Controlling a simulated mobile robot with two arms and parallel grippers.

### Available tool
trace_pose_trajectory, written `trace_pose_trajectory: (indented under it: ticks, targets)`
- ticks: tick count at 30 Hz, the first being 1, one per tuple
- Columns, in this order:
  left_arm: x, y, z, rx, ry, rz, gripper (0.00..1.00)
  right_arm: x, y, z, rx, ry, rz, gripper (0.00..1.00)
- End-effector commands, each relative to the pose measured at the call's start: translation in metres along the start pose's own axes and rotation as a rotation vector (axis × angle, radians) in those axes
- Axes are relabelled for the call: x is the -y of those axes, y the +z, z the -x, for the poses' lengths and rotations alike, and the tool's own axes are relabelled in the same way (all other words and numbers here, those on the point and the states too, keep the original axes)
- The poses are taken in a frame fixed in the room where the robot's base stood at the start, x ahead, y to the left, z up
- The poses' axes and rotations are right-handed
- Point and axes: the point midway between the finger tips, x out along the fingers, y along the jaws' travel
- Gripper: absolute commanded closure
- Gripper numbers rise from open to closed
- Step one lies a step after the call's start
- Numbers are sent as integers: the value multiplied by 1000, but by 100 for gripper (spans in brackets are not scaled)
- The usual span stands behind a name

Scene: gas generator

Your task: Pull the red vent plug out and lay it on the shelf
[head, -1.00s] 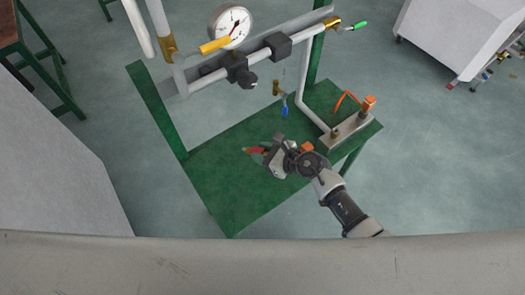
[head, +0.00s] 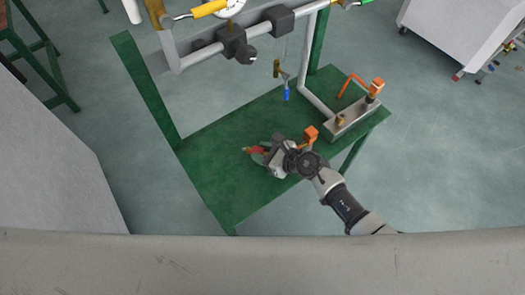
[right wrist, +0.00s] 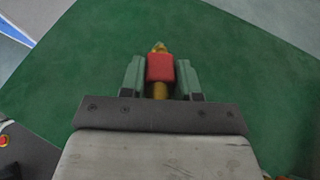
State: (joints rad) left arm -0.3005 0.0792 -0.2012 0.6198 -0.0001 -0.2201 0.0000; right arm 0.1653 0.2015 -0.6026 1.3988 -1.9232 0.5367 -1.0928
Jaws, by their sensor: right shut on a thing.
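The red vent plug (right wrist: 160,68) has a red body with brass-coloured ends. My right gripper (right wrist: 160,78) is shut on it, with one finger on each side of the red body. In the head view the plug (head: 258,150) sticks out to the left of my right gripper (head: 266,155). Both are over the green shelf (head: 215,180), near its middle. I cannot tell whether the plug touches the shelf. My left gripper is not in view.
A grey block with fittings (head: 352,118) and orange handles stands at the shelf's right end. A brass piece with a blue tip (head: 286,94) hangs above the shelf. Grey pipework (head: 205,52) crosses behind. The shelf's left part is bare.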

Motion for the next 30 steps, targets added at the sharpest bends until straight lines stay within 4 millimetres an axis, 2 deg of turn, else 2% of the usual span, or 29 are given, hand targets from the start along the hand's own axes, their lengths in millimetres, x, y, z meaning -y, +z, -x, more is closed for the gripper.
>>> trace_pose_trajectory:
  ticks: [5, 6, 11, 12, 30]
  targets:
    - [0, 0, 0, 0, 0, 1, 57, 0, 1, 0, 1, 0, 0, 100]
    - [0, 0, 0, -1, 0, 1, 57, 0, 1, 0, 1, 0, 0, 66]
    - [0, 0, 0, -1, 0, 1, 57, 0, 1, 0, 0, 0, 0, 41]
    - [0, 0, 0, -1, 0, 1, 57, 0, 1, 0, 0, 0, 0, 39]
    - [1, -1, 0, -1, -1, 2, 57, 0, 0, 0, -1, 0, 0, 39]
